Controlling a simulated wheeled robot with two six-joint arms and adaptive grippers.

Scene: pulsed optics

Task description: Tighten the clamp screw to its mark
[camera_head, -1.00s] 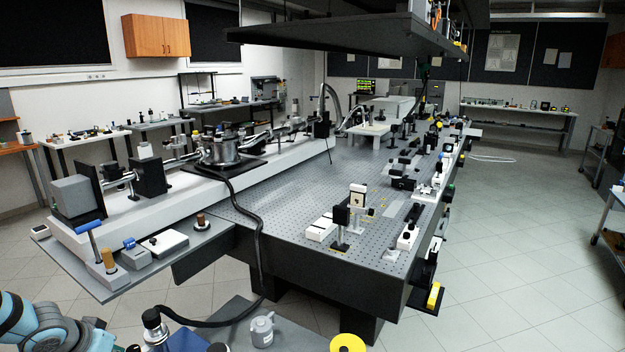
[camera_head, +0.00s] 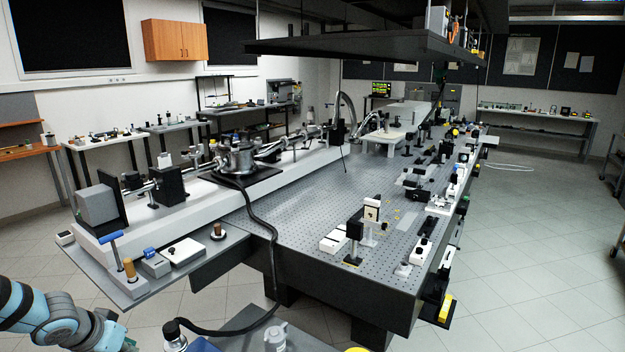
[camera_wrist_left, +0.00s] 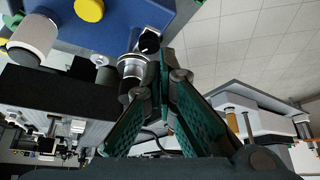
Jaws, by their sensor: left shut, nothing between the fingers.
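I cannot pick out the clamp screw or its mark in either view. A T-shaped tool with a blue handle (camera_head: 110,237) stands upright near the front left end of the bench. My left arm comes in at the lower left of the head view, where its fingertips do not show. In the left wrist view, my left gripper (camera_wrist_left: 164,62) has its teal fingers together with nothing between them. Their tips lie in front of or beside a silver and black cylinder (camera_wrist_left: 132,68); I cannot tell whether they touch. My right gripper is not in view.
A black hose (camera_head: 275,260) hangs past the perforated table (camera_head: 300,215) to a dark-capped fitting (camera_head: 173,335). Open floor lies right.

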